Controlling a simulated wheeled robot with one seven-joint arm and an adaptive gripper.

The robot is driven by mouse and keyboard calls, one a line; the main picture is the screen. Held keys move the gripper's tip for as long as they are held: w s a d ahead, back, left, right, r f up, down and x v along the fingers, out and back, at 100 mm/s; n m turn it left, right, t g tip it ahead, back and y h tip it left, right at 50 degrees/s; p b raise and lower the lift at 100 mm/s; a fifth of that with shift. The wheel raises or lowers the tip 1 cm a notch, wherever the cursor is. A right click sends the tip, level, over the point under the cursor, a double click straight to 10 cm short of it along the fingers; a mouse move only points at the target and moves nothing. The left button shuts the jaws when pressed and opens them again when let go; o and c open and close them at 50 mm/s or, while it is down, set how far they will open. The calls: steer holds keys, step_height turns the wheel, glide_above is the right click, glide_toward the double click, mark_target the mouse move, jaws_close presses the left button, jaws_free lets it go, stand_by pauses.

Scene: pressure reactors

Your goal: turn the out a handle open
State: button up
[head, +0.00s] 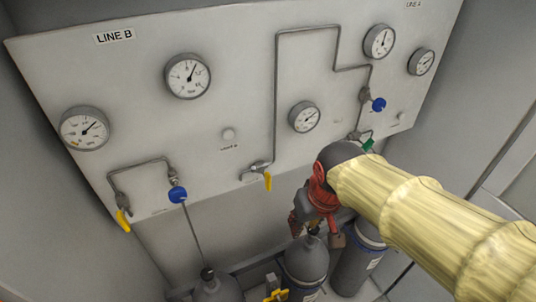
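A grey wall panel (225,110) carries the valves, with LINE B lettered at its left and LINE A at its right. A green handle (368,145) sits low on the LINE A side, just above my arm. A yellow handle (268,181) hangs down from a valve at the panel's lower middle. Another yellow handle (124,221) hangs at the lower left on the LINE B side. The small valve labels are too small to read, so I cannot tell which handle is out A. My gripper (317,234) points down below the panel, right of the middle yellow handle, its fingers apart and apparently empty.
Blue knobs (379,104) and (178,194) stand out on the pipes, among several round gauges (188,76). Gas cylinders (305,262) stand below the panel, close under my gripper. My yellow-sleeved arm covers the lower right.

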steer(key=w+a+r+n+p, duration=0.1)
steer(key=w+a+r+p, duration=0.3)
steer(key=w+r+p, duration=0.25)
steer(key=n+t, duration=0.1)
glide_above(268, 174)
steer(key=s+d, duration=0.1)
steer(key=s, duration=0.1)
steer(key=shift+s+r+y, duration=0.1)
steer(key=shift+r+y, duration=0.3)
steer(key=x, duration=0.6)
steer(key=shift+w+a+f+p, duration=0.1)
steer(key=shift+w+f+p, duration=0.15)
steer(key=shift+f+p, duration=0.1)
steer(key=shift+c, duration=1.3)
steer(key=c, duration=0.4)
jaws_close()
